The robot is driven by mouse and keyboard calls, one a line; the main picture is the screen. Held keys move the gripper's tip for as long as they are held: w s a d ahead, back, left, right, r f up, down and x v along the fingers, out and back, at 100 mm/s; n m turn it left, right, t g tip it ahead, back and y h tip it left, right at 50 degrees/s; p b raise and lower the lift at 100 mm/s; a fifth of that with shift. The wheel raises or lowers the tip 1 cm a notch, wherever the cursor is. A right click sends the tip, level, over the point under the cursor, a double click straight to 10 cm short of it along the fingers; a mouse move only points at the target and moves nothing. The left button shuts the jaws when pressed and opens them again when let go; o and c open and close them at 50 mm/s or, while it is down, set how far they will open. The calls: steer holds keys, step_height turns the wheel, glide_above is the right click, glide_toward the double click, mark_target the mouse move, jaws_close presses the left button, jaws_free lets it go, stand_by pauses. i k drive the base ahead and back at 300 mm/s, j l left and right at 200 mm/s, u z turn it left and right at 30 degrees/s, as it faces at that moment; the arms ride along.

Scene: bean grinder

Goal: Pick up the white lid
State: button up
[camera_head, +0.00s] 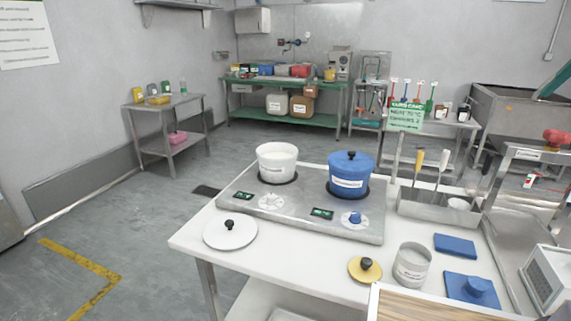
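The white lid (216,236) lies flat on the left end of the white table, with a black knob (229,224) on top. It is left of the steel two-burner unit and near the table's left edge. A white pot (277,165) stands without a lid on the left burner. My gripper is not in view.
The white table (292,265) carries the burner unit (290,222), a yellow lid (359,275), a grey container (411,265) and blue pads (455,246). A utensil tray (425,212) stands behind right. Floor left of the table is open.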

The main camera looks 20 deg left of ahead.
mark_target(231, 231)
steer(key=k+u, duration=0.1)
steer(key=u, duration=0.85)
steer(key=i+u, duration=0.1)
steer(key=u, duration=0.6)
